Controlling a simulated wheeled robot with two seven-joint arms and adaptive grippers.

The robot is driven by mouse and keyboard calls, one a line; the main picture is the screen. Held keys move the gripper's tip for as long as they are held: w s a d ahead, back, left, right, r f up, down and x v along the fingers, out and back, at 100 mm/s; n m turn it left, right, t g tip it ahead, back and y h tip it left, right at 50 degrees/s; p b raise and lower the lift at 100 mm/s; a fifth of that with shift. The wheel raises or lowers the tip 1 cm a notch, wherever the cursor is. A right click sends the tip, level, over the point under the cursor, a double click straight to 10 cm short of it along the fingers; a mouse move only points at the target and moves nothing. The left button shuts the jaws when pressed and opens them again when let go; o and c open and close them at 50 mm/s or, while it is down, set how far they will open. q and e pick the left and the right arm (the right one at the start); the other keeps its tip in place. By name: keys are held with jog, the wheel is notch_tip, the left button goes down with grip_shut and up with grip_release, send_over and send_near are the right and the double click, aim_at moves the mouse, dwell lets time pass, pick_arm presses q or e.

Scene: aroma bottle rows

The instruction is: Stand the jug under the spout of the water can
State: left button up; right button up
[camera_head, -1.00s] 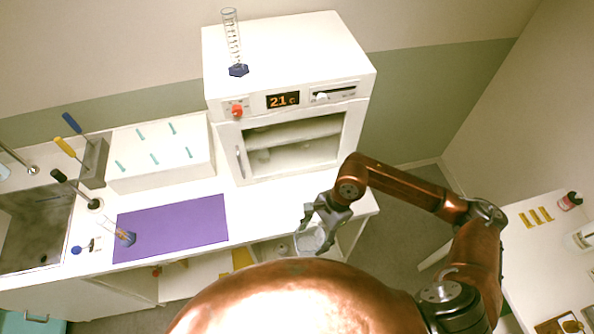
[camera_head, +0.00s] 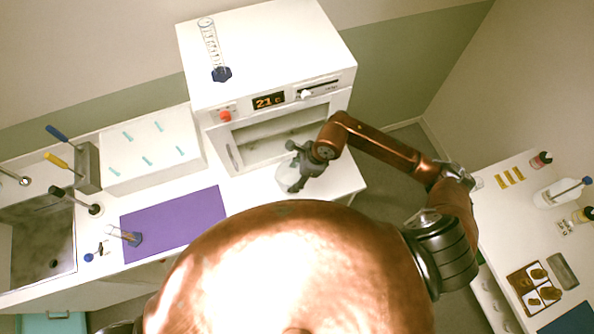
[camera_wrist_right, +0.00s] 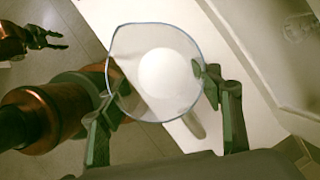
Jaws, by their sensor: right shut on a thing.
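The clear glass jug (camera_head: 287,179) is in my right gripper (camera_head: 301,172), over the right end of the white counter in front of the oven. In the right wrist view, the jug (camera_wrist_right: 135,85) shows its round rim from above, between the two fingers of my right gripper (camera_wrist_right: 160,88), which touch it from both sides. I cannot tell whether its base touches the counter. My left gripper (camera_wrist_right: 48,40) shows at the upper left of the right wrist view, open and empty. I cannot pick out a water can with a spout for certain.
A white oven (camera_head: 270,85) with a tall measuring cylinder (camera_head: 212,48) on top stands behind the jug. A purple mat (camera_head: 175,222) lies to the left, with a small flask (camera_head: 130,237) on it. A side table (camera_head: 500,220) at right holds a white bottle (camera_head: 553,195).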

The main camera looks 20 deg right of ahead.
aim_at(297, 171)
jog(key=w+f, duration=0.1)
jog(key=w+d+f+p, duration=0.1)
jog(key=f, duration=0.1)
jog(key=w+d+f, duration=0.1)
jog(key=f, duration=0.1)
jog(key=shift+w+f, duration=0.1)
jog(key=shift+w, duration=0.3)
jog(key=f, duration=0.2)
jog(key=f+p, duration=0.1)
jog(key=shift+w+d, duration=0.15)
jog(key=shift+w, duration=0.1)
jog(key=shift+f, duration=0.35)
jog(key=shift+f, duration=0.15)
jog(key=o, duration=1.2)
